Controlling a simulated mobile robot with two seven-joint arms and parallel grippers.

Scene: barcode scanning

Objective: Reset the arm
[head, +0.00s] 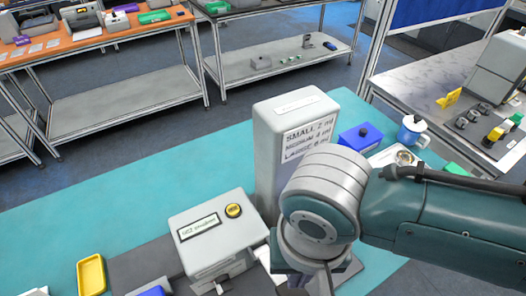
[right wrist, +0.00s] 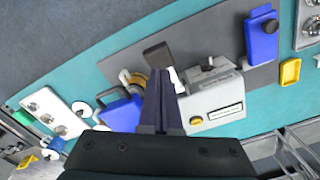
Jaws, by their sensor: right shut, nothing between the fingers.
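My right arm (head: 440,225) comes in from the right in the head view, over the teal table (head: 110,200). My right gripper (head: 318,284) points down at the bottom edge of that view, partly hidden by the wrist and cut off by the frame. In the right wrist view its dark fingers (right wrist: 160,80) are together with nothing between them. They stand in front of the grey mat and next to the grey box device (right wrist: 215,105). My left gripper is not in view.
The grey box device with a yellow button (head: 215,235) and a tall grey unit with a size label (head: 290,135) stand close to the arm. A blue box (head: 360,138) and a mug (head: 412,132) are behind it. A yellow tray (head: 91,276) lies at front left. The table's left part is clear.

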